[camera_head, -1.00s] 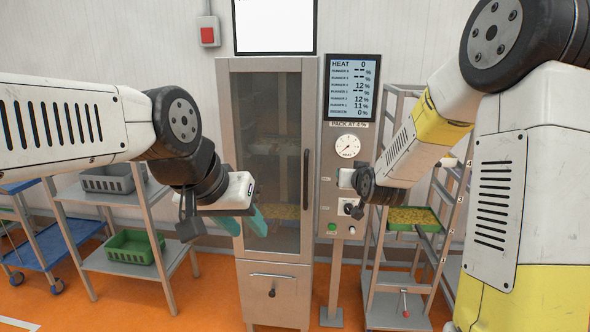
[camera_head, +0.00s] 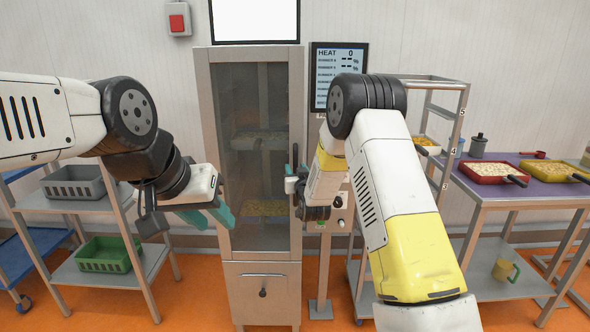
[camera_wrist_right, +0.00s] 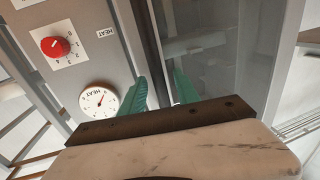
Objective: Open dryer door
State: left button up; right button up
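The dryer (camera_head: 202,150) is a tall grey cabinet with a closed dark glass door (camera_head: 248,150); a tray of yellow pieces shows behind the glass. The dark vertical handle (camera_wrist_right: 151,45) runs along the door's right side, by the control panel. My right gripper (camera_head: 297,178) is at the handle in the head view. In the wrist view its teal fingers (camera_wrist_right: 163,90) are apart, on either side of the handle's lower part; contact is not clear. My left gripper (camera_head: 212,215) is open and empty in front of the door's left edge.
The control panel has a screen (camera_head: 338,75), a red knob (camera_wrist_right: 55,46) and a heat gauge (camera_wrist_right: 98,99). A shelf (camera_head: 140,225) with bins stands left; a table (camera_head: 530,197) with red and yellow trays stands right. Orange floor before the dryer is clear.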

jog(key=shift+w+a, duration=0.1)
jog(key=shift+w, duration=0.45)
jog(key=shift+c, duration=0.5)
grip_shut()
dwell(0.5)
